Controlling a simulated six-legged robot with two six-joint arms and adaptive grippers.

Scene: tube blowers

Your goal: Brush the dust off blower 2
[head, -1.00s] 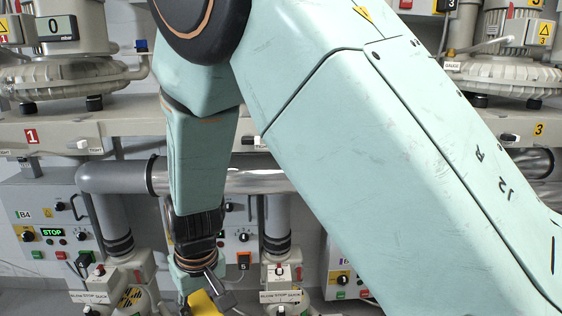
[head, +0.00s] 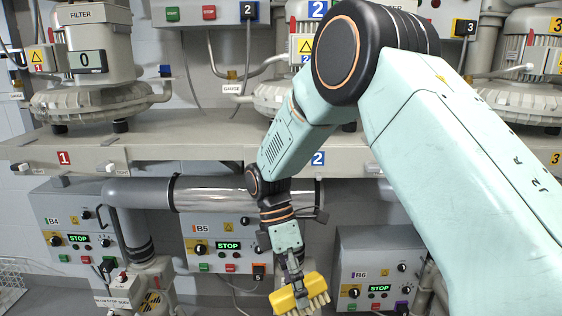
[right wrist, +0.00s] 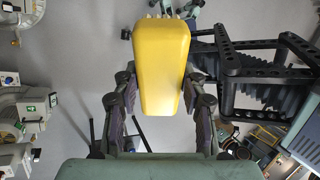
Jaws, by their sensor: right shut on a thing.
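Blower 2 (head: 272,97) stands on the shelf in the middle of the head view, marked with blue 2 labels. My right arm crosses in front and hides most of it. My right gripper (head: 297,278) is shut on a yellow brush (head: 290,298) with pale bristles, below the shelf edge and in front of the lower control boxes. The brush is apart from the blower. In the right wrist view the yellow brush (right wrist: 162,62) sits between the two fingers, bristles at the far end. Dust on blower 2 cannot be made out. My left gripper is not in view.
Blower 1 (head: 97,75) stands left on the shelf (head: 150,150), and blower 3 (head: 530,70) stands right. A thick pipe (head: 215,194) runs under the shelf. Control boxes B4 (head: 72,215), B5 (head: 222,262) and B6 (head: 375,245) hang below it.

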